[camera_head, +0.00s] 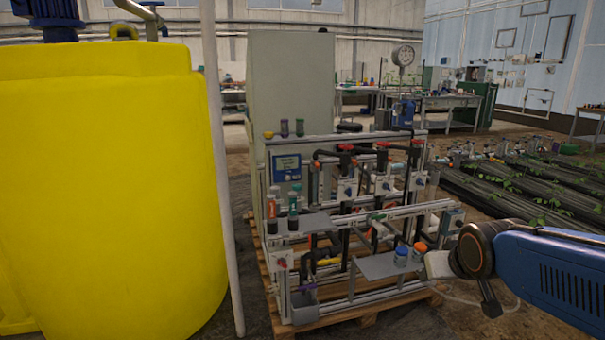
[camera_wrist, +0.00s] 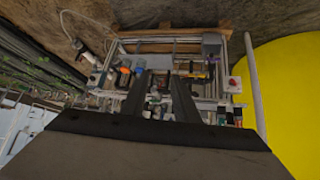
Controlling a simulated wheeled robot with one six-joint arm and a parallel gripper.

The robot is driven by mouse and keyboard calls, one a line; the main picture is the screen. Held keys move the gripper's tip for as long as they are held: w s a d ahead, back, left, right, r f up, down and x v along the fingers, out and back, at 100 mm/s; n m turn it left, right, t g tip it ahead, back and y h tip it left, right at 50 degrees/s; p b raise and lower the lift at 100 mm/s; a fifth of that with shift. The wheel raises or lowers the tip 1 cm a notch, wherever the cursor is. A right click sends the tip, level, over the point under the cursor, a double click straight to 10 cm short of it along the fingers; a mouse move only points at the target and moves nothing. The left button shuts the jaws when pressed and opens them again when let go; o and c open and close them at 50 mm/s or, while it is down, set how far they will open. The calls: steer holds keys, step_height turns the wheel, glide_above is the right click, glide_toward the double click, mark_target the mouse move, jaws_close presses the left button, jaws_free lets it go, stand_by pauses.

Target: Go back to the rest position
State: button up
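My blue arm (camera_head: 560,268) reaches in from the right edge in the head view, at the front right of the fertigation skid (camera_head: 345,215). My gripper (camera_wrist: 157,80) shows in the wrist view as two dark fingers with a gap between them. It looks open, and I see nothing held between the fingers. The skid's frame lies beyond the fingertips in that view. In the head view the fingers cannot be made out clearly.
A large yellow tank (camera_head: 105,190) stands at the left, with a pale upright pole (camera_head: 222,170) beside it. Plant rows (camera_head: 530,185) and benches (camera_head: 450,101) lie behind at right.

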steer(key=s+a+f+g, duration=0.1)
steer(key=s, duration=0.7)
steer(key=s+f+g, duration=0.1)
steer(key=s+g, duration=0.1)
steer(key=s, duration=0.7)
steer(key=shift+s+a+f+y, duration=0.25)
steer(key=shift+s+a+y, duration=0.05)
steer(key=shift+a+y, duration=0.1)
